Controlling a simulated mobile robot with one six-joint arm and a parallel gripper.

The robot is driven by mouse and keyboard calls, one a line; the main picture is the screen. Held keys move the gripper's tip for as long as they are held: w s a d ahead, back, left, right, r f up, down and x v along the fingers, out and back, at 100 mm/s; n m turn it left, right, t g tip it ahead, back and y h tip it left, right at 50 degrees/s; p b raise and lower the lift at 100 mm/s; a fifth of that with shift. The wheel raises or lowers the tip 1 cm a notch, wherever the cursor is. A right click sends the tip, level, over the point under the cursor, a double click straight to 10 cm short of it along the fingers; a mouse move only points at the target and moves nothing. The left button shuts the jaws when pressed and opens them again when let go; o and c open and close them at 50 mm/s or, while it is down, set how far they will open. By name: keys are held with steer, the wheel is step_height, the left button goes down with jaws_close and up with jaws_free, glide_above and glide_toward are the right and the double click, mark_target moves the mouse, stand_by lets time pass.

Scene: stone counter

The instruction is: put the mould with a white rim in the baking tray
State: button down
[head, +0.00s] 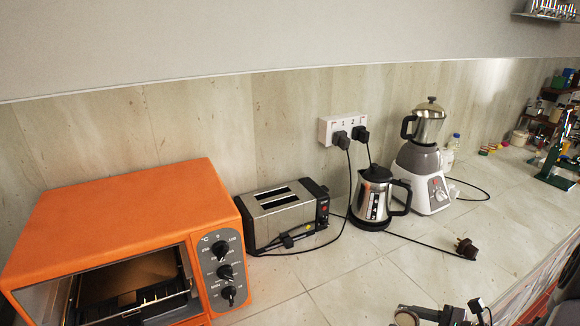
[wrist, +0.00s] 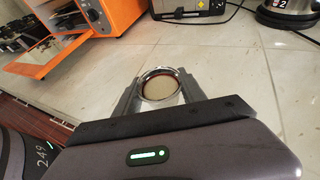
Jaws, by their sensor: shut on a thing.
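The mould with a white rim (wrist: 160,88) is a small round cup with a pale, shiny rim and a brownish inside. It sits between the two fingers of my gripper (wrist: 160,82) in the wrist view, and the gripper is shut on it. It appears upright, over the pale counter; I cannot tell its height above it. A dark tray (head: 135,304), which looks like the baking tray, is inside the orange oven (head: 130,215) at the left of the head view. Only part of the tray shows. The oven also shows at the top left of the wrist view (wrist: 122,14).
A toaster (head: 285,213) stands right of the oven, then a steel kettle (head: 372,203) and a blender (head: 424,160). A black cable and plug (head: 466,248) lie on the counter. The oven's orange-framed glass door (wrist: 45,55) is open.

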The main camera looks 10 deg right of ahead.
steer(key=w+a+r+g, duration=0.1)
steer(key=w+a, duration=0.2)
steer(key=a, duration=0.6)
steer(key=w+a+r+n+y+b, duration=0.1)
steer(key=w+a, duration=0.2)
steer(key=a, duration=0.7)
steer(key=shift+r+n+g, duration=0.3)
steer(key=shift+g, duration=0.1)
